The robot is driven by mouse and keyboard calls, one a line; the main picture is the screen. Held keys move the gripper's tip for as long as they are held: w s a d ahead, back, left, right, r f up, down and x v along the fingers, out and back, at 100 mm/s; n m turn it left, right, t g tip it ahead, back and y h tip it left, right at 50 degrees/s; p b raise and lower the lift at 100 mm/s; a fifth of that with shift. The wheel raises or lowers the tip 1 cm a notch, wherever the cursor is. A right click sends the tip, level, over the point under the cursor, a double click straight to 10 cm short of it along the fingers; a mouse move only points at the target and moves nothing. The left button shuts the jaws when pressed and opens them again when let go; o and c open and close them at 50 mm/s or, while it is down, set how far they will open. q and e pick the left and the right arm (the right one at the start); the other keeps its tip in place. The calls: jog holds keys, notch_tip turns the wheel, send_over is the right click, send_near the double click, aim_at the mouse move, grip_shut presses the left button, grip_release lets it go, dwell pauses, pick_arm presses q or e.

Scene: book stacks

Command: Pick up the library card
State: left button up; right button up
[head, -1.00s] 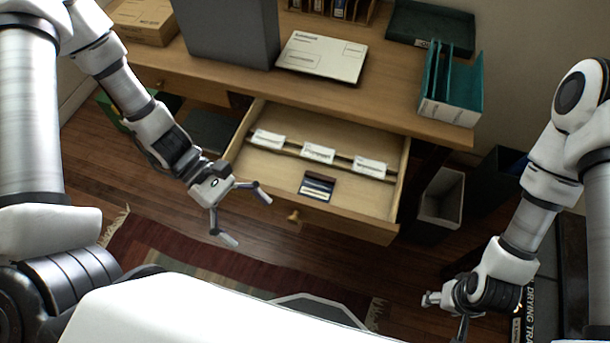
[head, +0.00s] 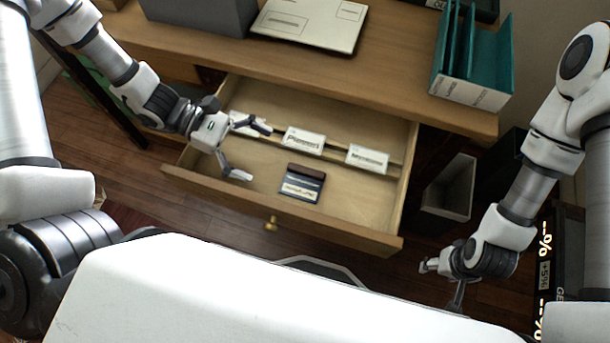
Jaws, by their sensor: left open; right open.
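A small flat dark-blue card with a pale printed strip, seemingly the library card (head: 302,190), lies in the open desk drawer (head: 350,200). A dark brown block (head: 306,171) sits at its far edge; I cannot tell whether they are joined. My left gripper (head: 250,151) is open and empty over the left part of the drawer, to the left of the card and apart from it. My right gripper (head: 443,285) is open and empty, low at the right, outside the drawer.
White labelled dividers, one of them a middle tab (head: 304,140), stand in a row across the drawer behind the card. A knob (head: 271,223) sticks out of the drawer front. A teal file holder (head: 470,75) and a pale flat box (head: 308,22) are on the desk. A grey bin (head: 450,188) stands right of the drawer.

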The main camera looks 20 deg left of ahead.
pick_arm(q)
send_near(308, 185)
jog(key=shift+d+f+b, duration=0.1)
jog(key=shift+f+b, duration=0.15)
jog(key=shift+b, duration=0.2)
jog(key=x, duration=0.5)
jog(key=shift+d+b, duration=0.35)
jog(key=shift+d, duration=0.05)
jog(key=shift+a, duration=0.1)
jog(key=c, duration=0.8)
